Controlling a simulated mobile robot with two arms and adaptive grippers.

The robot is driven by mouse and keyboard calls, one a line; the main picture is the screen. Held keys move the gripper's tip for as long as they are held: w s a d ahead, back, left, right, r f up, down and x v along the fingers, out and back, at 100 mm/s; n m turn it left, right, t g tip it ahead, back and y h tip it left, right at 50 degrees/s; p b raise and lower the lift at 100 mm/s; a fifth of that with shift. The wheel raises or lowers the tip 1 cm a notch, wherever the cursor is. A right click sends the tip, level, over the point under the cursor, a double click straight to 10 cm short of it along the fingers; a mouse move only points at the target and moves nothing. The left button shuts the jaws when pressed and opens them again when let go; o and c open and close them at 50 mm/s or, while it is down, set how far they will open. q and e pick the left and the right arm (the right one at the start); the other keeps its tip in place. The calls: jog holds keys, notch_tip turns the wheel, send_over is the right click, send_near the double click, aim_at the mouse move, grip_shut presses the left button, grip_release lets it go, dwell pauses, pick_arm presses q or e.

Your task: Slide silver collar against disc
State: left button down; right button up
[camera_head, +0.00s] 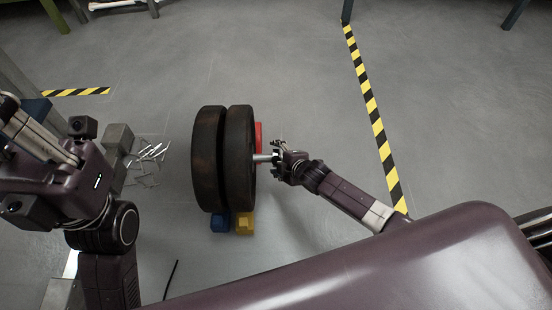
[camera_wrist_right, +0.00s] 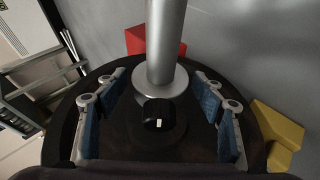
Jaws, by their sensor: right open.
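Two dark discs (camera_head: 208,160) stand upright side by side in the head view. A silver bar (camera_head: 262,158) sticks out of the right-hand disc (camera_head: 240,185). In the right wrist view the bar (camera_wrist_right: 166,35) runs down to a wider silver collar (camera_wrist_right: 160,84), with a black knob (camera_wrist_right: 157,114) at its lower edge. The dark disc face (camera_wrist_right: 130,140) lies behind; any gap to the collar cannot be judged. My right gripper (camera_head: 277,160) is at the bar; its blue-padded fingers (camera_wrist_right: 160,108) are open on both sides of the collar, apart from it. My left arm is at the left; its fingers are unclear.
A red block (camera_head: 259,135) shows behind the right disc. A blue block (camera_head: 220,222) and a yellow block (camera_head: 245,224) sit at the discs' base. Thin silver pieces (camera_head: 150,160) lie left of the discs.

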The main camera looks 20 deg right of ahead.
aim_at(267, 160)
grip_shut()
jog(key=shift+w+a+p, duration=0.2)
jog(key=shift+w+a, duration=0.05)
jog(key=shift+a, duration=0.6)
jog(key=shift+w+a+p, duration=0.15)
jog(key=shift+w+a, duration=0.05)
jog(key=shift+a, duration=0.6)
grip_release()
jog(key=v, duration=1.2)
